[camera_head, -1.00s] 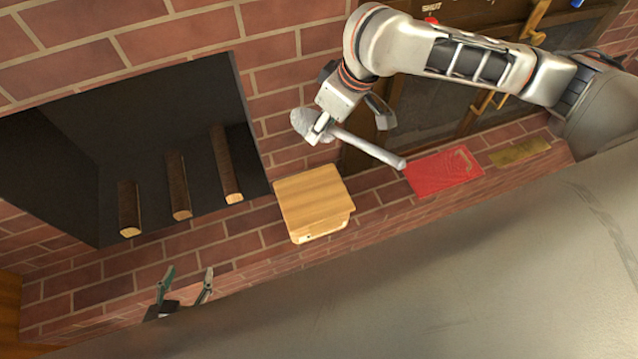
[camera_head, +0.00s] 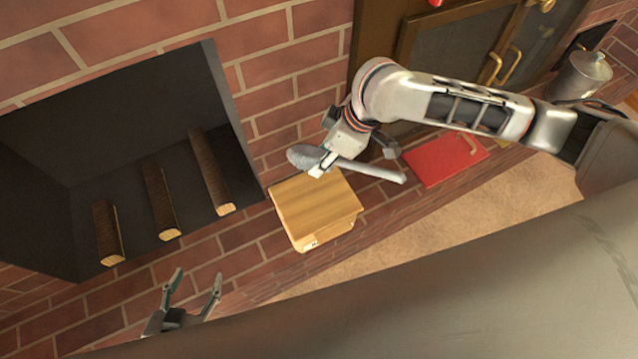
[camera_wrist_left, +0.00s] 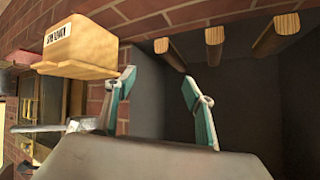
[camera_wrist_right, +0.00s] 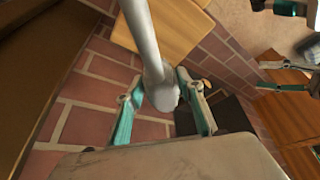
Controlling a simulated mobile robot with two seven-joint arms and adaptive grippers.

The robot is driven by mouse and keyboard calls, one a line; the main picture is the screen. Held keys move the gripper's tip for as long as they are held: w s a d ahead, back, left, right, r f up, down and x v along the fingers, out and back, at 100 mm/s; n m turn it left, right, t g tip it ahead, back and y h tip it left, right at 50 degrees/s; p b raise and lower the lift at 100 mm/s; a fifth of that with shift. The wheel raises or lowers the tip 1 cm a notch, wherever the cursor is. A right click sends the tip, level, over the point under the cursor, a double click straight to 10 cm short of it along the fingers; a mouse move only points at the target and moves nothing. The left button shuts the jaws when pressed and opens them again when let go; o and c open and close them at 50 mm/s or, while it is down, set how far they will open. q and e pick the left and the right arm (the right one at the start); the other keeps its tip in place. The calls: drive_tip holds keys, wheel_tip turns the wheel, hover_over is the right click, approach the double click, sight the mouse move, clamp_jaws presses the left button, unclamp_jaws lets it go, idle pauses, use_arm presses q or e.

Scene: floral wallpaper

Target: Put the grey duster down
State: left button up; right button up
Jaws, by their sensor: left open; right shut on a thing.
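The grey duster (camera_head: 306,157), with a rounded grey head and a pale straight handle, is held above the brick ledge by my right gripper (camera_head: 325,165). That gripper is shut on it close to the head, and the handle points right. In the right wrist view the duster (camera_wrist_right: 149,45) passes between the two fingers. In the head view the duster's head overlaps the back edge of the light wooden box (camera_head: 308,205); I cannot tell whether they touch. My left gripper (camera_head: 195,292) is open and empty, left of and apart from the box; its fingers also show in the left wrist view (camera_wrist_left: 157,92).
A dark fireplace opening with several logs (camera_head: 208,172) lies at the left. A red book-like object (camera_head: 440,165) lies right of the box. A wooden cabinet with brass handles (camera_head: 497,62) stands behind my right arm. A lidded metal pot (camera_head: 580,78) stands far right.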

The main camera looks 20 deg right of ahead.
drive_tip(key=b, duration=0.3)
hover_over(317, 192)
drive_tip(key=s+d, duration=0.1)
wheel_tip(317, 192, down, 9)
drive_tip(key=shift+d, duration=0.1)
drive_tip(key=shift+f+b, duration=0.3)
drive_tip(key=shift+f, duration=0.1)
drive_tip(key=shift+w+f, duration=0.15)
drive_tip(key=shift+f, duration=0.05)
drive_tip(key=shift+f+b, duration=0.3)
drive_tip(key=shift+f, duration=0.05)
drive_tip(key=f, duration=0.1)
drive_tip(key=f+b, duration=0.1)
drive_tip(key=f, duration=0.1)
drive_tip(key=shift+s, duration=0.2)
drive_tip(key=shift+w+f+b, duration=0.2)
drive_tip(key=shift+f+b, duration=0.05)
drive_tip(key=shift+b, duration=0.1)
use_arm(q)
drive_tip(key=d, duration=0.1)
drive_tip(key=w+d+h, duration=0.1)
drive_tip(key=d, duration=0.1)
drive_tip(key=shift+w+r, duration=0.1)
drive_tip(key=shift+r, duration=0.1)
use_arm(e)
drive_tip(key=shift+r, duration=0.1)
